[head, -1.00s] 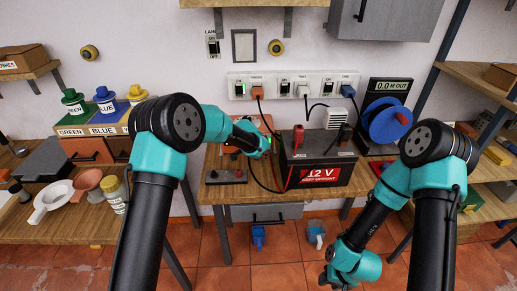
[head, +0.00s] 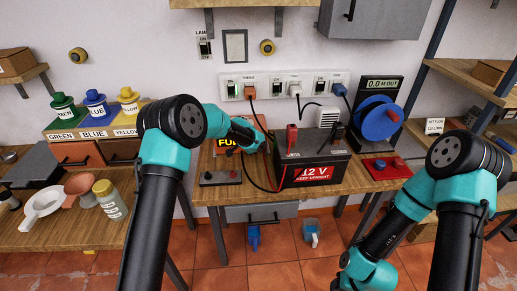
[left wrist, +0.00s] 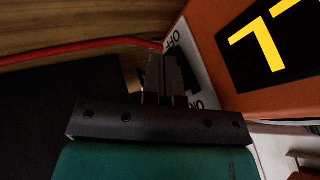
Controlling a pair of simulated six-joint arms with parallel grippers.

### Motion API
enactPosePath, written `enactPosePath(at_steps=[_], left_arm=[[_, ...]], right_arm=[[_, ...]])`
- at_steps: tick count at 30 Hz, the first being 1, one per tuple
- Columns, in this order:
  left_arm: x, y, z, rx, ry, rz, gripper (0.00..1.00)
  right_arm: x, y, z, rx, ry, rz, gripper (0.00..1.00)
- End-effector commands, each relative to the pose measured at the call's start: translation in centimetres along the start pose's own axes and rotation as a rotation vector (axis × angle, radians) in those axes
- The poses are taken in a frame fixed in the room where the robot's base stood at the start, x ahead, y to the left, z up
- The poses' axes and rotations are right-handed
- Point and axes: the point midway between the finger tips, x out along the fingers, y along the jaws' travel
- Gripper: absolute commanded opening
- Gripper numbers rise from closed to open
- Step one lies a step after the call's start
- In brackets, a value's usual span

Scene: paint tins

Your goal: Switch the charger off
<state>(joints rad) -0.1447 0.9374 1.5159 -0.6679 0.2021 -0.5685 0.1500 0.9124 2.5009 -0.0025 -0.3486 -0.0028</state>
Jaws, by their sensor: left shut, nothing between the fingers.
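The charger is an orange box with a black display (head: 224,143) showing yellow letters starting "FU", partly hidden behind my left wrist in the head view. In the left wrist view its orange face (left wrist: 202,32) is at the right, with part of the yellow lettering. A white switch plate (left wrist: 198,72) with ON and OFF marks lies beside it. My left gripper (left wrist: 165,75) is shut and empty, its fingertips over this plate. My right gripper's fingers are out of view.
A black 12 V battery (head: 312,165) stands right of the charger, with red cable nearby. A black control box (head: 220,178) sits at the front left of the bench. A socket strip (head: 285,86) is on the wall behind. A blue reel (head: 379,120) stands right.

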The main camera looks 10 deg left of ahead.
Motion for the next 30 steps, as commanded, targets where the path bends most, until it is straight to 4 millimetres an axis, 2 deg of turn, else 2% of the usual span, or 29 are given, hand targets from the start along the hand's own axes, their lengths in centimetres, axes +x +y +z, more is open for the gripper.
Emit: enactPosePath(at_steps=[14, 30], left_arm=[[0.3, -0.4, 0.0, 0.0, 0.0, -0.001, 0.0], [-1.0, -1.1, -0.7, 0.002, 0.001, -0.003, 0.0]], right_arm=[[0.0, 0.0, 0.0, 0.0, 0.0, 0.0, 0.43], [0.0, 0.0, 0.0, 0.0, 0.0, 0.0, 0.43]])
